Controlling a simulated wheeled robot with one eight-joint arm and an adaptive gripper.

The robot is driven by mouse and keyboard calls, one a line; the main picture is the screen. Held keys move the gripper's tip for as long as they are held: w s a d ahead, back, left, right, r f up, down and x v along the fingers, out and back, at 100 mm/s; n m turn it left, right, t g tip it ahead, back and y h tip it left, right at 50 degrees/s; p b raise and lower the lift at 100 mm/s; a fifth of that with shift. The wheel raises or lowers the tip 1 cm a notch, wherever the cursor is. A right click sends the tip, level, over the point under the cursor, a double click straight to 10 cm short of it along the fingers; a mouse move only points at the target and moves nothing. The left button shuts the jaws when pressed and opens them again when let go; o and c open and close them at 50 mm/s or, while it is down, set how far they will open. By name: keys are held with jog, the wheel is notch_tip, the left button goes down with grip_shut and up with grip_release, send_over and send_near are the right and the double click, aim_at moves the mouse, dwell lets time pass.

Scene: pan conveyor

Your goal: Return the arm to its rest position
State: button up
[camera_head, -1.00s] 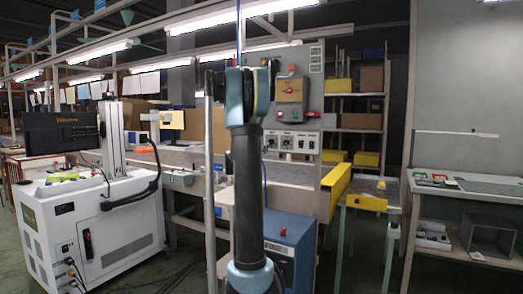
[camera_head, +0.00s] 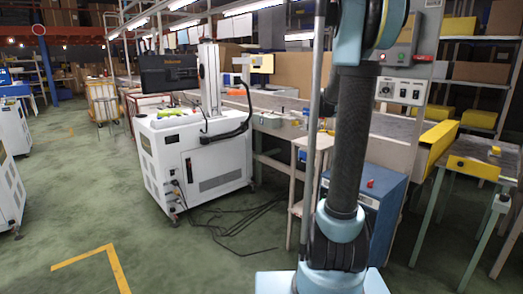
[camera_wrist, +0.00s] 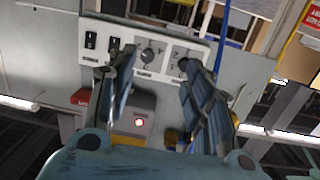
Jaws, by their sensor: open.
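My gripper (camera_wrist: 156,65) shows in the wrist view with its two dark blue fingers spread apart. Nothing is between the fingertips. Behind them, upside down in this view, is a white switch panel (camera_wrist: 105,42) with black knobs on a grey upright board. I cannot tell the distance to it. In the head view my arm (camera_head: 349,130) stands nearly vertical right of centre. Its upper end leaves the top of the picture, so the gripper is hidden there.
A white machine cart (camera_head: 190,150) with a black monitor (camera_head: 168,72) stands left of my arm. Black cables (camera_head: 235,222) lie on the green floor. A blue cabinet (camera_head: 383,200) and a yellow-edged table (camera_head: 470,168) stand right. Open floor lies left, with yellow marking (camera_head: 85,260).

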jog(key=s+a+f+n+g+y, duration=0.2)
jog(key=s+a+f, duration=0.7)
jog(key=s, duration=0.5)
jog(key=s+a+f+n+g+y, duration=0.3)
jog(key=s+a+f, duration=0.6)
jog(key=s, duration=0.6)
jog(key=s+a+f+n+g+y, duration=0.3)
jog(key=s+a+f+n+y, duration=0.2)
jog(key=s+a+f+y, duration=0.3)
jog(key=s+f, duration=0.4)
jog(key=s, duration=0.2)
jog(key=shift+s+a+n, duration=0.25)
jog(key=shift+a+n, duration=0.05)
jog(key=shift+a, duration=0.1)
jog(key=shift+w+f, duration=0.25)
jog(key=shift+w, duration=0.25)
